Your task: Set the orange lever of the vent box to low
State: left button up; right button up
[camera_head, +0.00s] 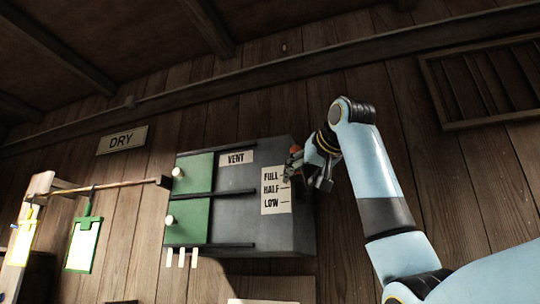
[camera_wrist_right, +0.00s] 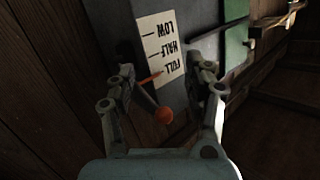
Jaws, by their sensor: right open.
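The grey vent box (camera_head: 235,215) is on the plank wall, with a white label (camera_head: 270,204) reading FULL, HALF, LOW from top to bottom. In the right wrist view the label (camera_wrist_right: 160,45) appears upside down. The lever's orange knob (camera_wrist_right: 163,115) shows there, with an orange pointer (camera_wrist_right: 150,78) beside FULL. My right gripper (camera_head: 303,172) is at the box's right side by the label. In its wrist view the gripper (camera_wrist_right: 166,70) is open, its fingers on either side of the lever, apparently not closed on it. My left gripper is not in view.
Green panels (camera_head: 188,221) with white knobs and dark rails cover the box's left part. A DRY sign (camera_head: 122,140) is on the wall. A rod (camera_head: 110,186) with a hanging green-edged card (camera_head: 83,246) is at left. A slatted frame (camera_head: 490,80) is upper right.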

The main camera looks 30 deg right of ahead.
jog(key=t, duration=0.2)
send_near(298, 147)
jog(key=shift+h, duration=0.4)
jog(key=w+p, duration=0.1)
jog(key=w, duration=0.2)
jog(key=w+p, duration=0.2)
jog(key=w, duration=0.1)
jog(key=w+d+p, duration=0.1)
jog(key=w, duration=0.2)
jog(key=shift+w+d+p, duration=0.15)
jog(key=shift+w+p, duration=0.2)
jog(key=shift+p, duration=0.05)
jog(key=shift+w+d+f, duration=0.1)
jog(key=shift+w+f, duration=0.1)
jog(key=shift+w, duration=0.45)
grip_shut()
